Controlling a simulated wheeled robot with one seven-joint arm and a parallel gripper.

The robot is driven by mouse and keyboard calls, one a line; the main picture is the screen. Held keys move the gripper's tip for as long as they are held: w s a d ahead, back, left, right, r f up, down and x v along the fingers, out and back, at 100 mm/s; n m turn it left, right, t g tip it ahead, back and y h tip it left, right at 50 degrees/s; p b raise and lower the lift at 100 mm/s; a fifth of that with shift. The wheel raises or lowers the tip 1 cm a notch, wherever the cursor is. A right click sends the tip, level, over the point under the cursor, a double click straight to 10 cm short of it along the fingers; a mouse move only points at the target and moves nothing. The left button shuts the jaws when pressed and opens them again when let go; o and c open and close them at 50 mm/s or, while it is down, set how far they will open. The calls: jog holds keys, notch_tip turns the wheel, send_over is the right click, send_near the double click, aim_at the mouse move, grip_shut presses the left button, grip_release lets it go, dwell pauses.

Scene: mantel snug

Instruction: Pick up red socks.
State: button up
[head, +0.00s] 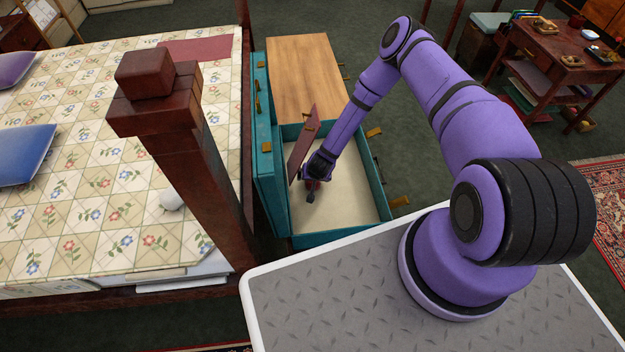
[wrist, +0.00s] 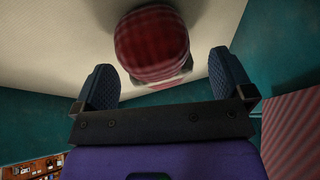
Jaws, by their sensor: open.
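The red socks (wrist: 152,45) show in the wrist view as a rounded, dark red bundle with a checked pattern, on the cream floor of the teal chest. My gripper (wrist: 160,88) is open, with one dark finger on each side of the near part of the bundle. I cannot tell whether the fingers touch it. In the head view my gripper (head: 312,190) is low inside the open chest (head: 340,242), and a small bit of red shows by its fingers; the rest of the socks is hidden there.
A dark red board (head: 301,140) leans in the chest close to my gripper's left. Teal walls surround the chest floor, and a wooden panel (head: 305,75) covers its far part. A bed (head: 90,190) with a tall wooden post (head: 195,160) stands at left.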

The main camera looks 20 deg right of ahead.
jog(key=shift+w+f, duration=0.15)
jog(key=shift+f, duration=0.15)
jog(key=c, duration=1)
